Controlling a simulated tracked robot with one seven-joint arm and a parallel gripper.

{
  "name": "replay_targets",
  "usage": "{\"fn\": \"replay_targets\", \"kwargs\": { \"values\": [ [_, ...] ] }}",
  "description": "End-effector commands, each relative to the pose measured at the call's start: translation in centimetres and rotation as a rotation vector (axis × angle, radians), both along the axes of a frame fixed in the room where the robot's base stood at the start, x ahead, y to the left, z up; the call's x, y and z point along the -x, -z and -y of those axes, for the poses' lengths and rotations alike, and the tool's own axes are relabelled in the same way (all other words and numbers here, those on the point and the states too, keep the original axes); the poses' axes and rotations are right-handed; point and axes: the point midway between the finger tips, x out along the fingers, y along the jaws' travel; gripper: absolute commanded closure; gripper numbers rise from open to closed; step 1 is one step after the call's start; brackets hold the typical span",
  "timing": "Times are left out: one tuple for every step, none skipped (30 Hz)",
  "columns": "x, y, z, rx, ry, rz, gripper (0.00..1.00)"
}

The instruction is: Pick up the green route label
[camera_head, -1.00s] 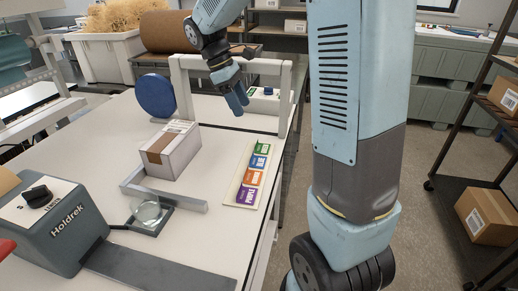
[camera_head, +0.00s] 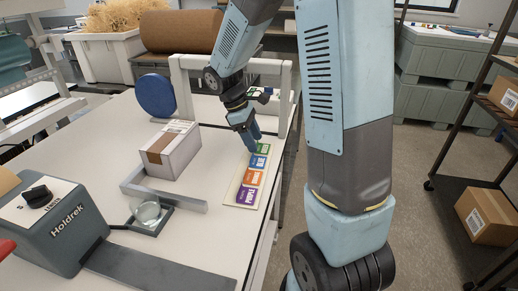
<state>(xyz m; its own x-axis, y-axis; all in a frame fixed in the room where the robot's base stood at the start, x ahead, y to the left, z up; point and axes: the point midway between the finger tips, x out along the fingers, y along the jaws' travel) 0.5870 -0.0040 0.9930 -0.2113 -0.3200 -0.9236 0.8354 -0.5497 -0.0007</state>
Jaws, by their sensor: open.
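The green route label (camera_head: 264,147) lies at the far end of a pale strip (camera_head: 235,188) on the white table. Blue (camera_head: 258,162), orange (camera_head: 253,178) and purple (camera_head: 247,195) labels follow it toward the near end. My gripper (camera_head: 253,143) points down at the green label's left side, with its fingers partly covering that label. The fingers are open and nothing shows between them. I cannot tell whether they touch the label.
A white frame (camera_head: 285,100) and a blue disc (camera_head: 155,95) stand behind. A grey Holdrek machine (camera_head: 55,225) is at near left.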

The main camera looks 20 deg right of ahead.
Motion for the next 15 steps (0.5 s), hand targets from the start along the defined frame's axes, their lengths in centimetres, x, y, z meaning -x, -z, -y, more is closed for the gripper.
{"fn": "replay_targets", "kwargs": {
  "values": [
    [0.08, 0.31, 0.12, -0.001, 0.0, -0.001, 0.4],
    [0.1, 0.42, 0.14, 0.0, 0.0, 0.0, 0.4],
    [0.09, 0.51, 0.17, -0.001, 0.0, 0.001, 0.4],
    [0.1, 0.54, 0.18, -0.001, 0.0, 0.001, 0.4],
    [0.1, 0.55, 0.18, -0.001, 0.001, 0.001, 0.4],
    [0.1, 0.55, 0.18, -0.001, 0.001, 0.001, 0.4],
    [0.1, 0.54, 0.18, -0.001, 0.0, 0.001, 0.4],
    [0.1, 0.54, 0.18, -0.001, 0.0, 0.001, 0.4],
    [0.1, 0.54, 0.18, -0.001, 0.0, 0.001, 0.4],
    [0.11, 0.54, 0.17, -0.001, 0.0, 0.001, 0.42],
    [0.11, 0.54, 0.17, -0.001, 0.0, 0.001, 0.45],
    [0.11, 0.54, 0.17, -0.001, 0.0, 0.001, 0.49],
    [0.11, 0.54, 0.17, 0.0, 0.0, 0.0, 0.52],
    [0.12, 0.54, 0.16, -0.001, 0.0, 0.001, 0.55],
    [0.12, 0.54, 0.16, -0.001, 0.0, 0.001, 0.59]
  ]
}}
